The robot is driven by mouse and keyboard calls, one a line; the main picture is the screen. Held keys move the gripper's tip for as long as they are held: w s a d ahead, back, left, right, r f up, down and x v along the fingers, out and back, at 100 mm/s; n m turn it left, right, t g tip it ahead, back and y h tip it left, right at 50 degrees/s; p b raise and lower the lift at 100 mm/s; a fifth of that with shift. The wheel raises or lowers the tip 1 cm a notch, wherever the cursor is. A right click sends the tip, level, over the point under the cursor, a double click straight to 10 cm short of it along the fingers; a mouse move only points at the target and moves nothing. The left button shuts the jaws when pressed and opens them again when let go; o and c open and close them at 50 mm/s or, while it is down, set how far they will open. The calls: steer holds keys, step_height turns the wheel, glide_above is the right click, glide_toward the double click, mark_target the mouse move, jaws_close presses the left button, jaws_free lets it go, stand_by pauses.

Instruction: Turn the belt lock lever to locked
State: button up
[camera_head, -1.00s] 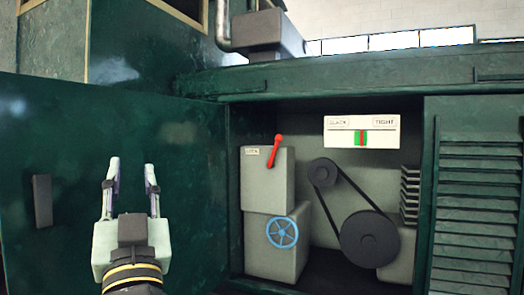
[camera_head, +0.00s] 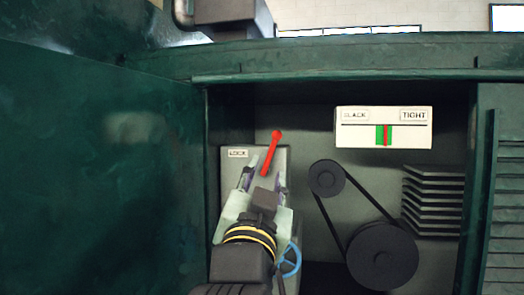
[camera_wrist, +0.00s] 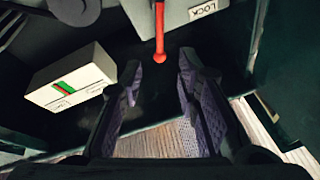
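The belt lock lever (camera_head: 271,150) is a red rod with a round knob, on the grey box (camera_head: 229,180) labelled LOCK at the left of the open compartment. It leans up and to the right, knob at the top. My gripper (camera_head: 265,172) is open in front of that box, with the lever's lower part behind the fingertips in the head view. In the wrist view, the red lever (camera_wrist: 160,30) ends in its knob in the gap between my two fingertips (camera_wrist: 160,62). Touch between fingers and lever cannot be told. The lever's base is partly hidden.
A blue handwheel (camera_head: 291,260) lies below, partly hidden by my arm. To the right are a black belt on two pulleys (camera_head: 382,256) and a white SLACK/TIGHT gauge (camera_head: 358,138). A green door panel (camera_head: 100,170) stands left, louvres (camera_head: 507,200) right.

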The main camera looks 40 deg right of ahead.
mark_target(273, 148)
steer(key=p+x, duration=0.3)
steer(key=x, duration=0.5)
steer(key=shift+w+d+r, duration=0.1)
steer(key=shift+d+r, duration=0.1)
steer(key=shift+r, duration=0.05)
steer(key=shift+w+d+r, duration=0.1)
steer(key=shift+w+d, duration=0.25)
steer(key=shift+w, duration=0.05)
steer(key=shift+c, duration=0.5)
jaws_close()
